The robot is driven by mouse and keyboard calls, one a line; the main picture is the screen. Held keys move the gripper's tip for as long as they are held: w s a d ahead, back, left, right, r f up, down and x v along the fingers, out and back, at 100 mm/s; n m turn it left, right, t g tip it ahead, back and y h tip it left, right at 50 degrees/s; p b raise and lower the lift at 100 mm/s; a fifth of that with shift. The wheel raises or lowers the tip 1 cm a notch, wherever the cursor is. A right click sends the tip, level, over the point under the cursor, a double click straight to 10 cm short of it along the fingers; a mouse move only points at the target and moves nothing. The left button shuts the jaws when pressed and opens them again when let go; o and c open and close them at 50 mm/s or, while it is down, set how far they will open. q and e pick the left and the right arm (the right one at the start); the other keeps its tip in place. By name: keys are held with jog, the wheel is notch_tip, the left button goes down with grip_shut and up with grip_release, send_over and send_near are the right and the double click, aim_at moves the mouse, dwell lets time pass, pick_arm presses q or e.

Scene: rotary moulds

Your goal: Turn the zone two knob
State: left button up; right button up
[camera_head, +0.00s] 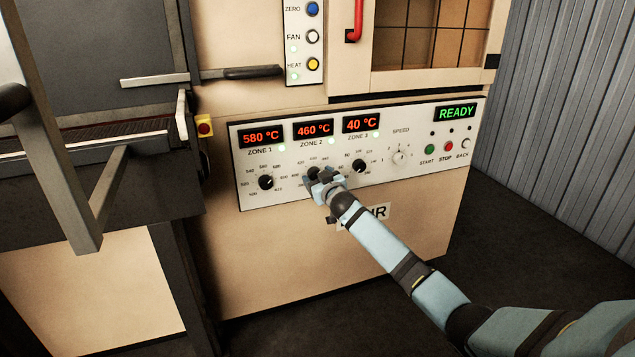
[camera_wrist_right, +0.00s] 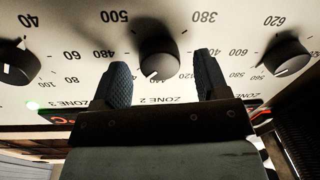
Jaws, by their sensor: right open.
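The zone two knob (camera_wrist_right: 157,50) is round and black with a white pointer mark. In the wrist view, which shows the panel upside down, it sits between the two fingers of my right gripper. In the head view my right gripper (camera_head: 322,184) is at the panel and hides most of this knob. The gripper is open, one finger on each side of the knob, with visible gaps. I cannot tell how deep the fingers reach around it. The zone two display (camera_head: 313,130) reads 460 °C. My left gripper is not in view.
The zone one knob (camera_head: 265,182) and zone three knob (camera_head: 359,166) flank it closely. The speed knob (camera_head: 399,157) and start, stop and back buttons (camera_head: 445,144) are farther right. The green display (camera_head: 456,112) reads READY.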

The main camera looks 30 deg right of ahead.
jog(key=shift+w+d, duration=0.1)
jog(key=shift+w, duration=0.2)
jog(key=c, duration=0.9)
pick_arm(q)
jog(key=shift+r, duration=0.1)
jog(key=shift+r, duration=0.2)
pick_arm(e)
jog(key=shift+r, duration=0.1)
